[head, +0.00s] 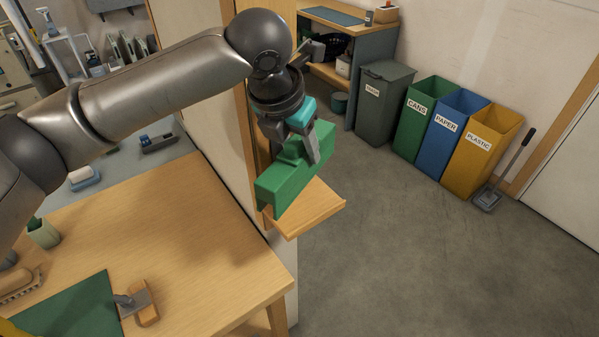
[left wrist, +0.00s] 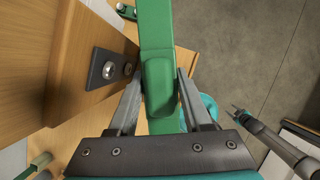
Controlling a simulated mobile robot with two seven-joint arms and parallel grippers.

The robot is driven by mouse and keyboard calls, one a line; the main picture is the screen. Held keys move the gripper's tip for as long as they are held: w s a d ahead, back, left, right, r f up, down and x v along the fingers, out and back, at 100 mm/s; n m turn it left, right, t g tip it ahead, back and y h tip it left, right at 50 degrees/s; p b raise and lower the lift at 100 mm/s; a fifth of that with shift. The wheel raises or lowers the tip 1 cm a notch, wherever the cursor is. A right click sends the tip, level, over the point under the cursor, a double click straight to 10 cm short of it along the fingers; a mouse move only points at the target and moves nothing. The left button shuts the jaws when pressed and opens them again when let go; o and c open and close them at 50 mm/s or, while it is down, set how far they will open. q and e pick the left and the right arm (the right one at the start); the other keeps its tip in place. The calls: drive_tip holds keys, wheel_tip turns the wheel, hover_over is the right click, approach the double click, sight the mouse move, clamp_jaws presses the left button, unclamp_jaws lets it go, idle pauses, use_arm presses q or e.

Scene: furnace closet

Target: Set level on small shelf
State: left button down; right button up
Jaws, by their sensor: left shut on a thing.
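The level is a green block-like bar (head: 296,178), held tilted in the head view. My left gripper (head: 311,150) is shut on it, and the left wrist view shows the level (left wrist: 157,60) between the two fingers (left wrist: 156,92). The small wooden shelf (head: 316,208) sticks out from the wall panel, just below and behind the level. I cannot tell whether the level touches it. The shelf's edge also shows behind the level in the left wrist view (left wrist: 185,60).
The wooden wall panel (head: 200,60) stands close beside the left gripper. A workbench (head: 165,235) holds a green mat (head: 70,310) and a wood-handled tool (head: 145,302). Bins (head: 453,130) and a dustpan (head: 487,199) stand farther back. The floor (head: 420,260) right of the shelf is clear.

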use_arm(q)
drive_tip(key=shift+f, duration=2.9)
drive_tip(key=shift+c, duration=1.7)
unclamp_jaws()
drive_tip(key=shift+f, duration=0.1)
drive_tip(key=v, duration=1.2)
drive_tip(key=shift+p, duration=0.3)
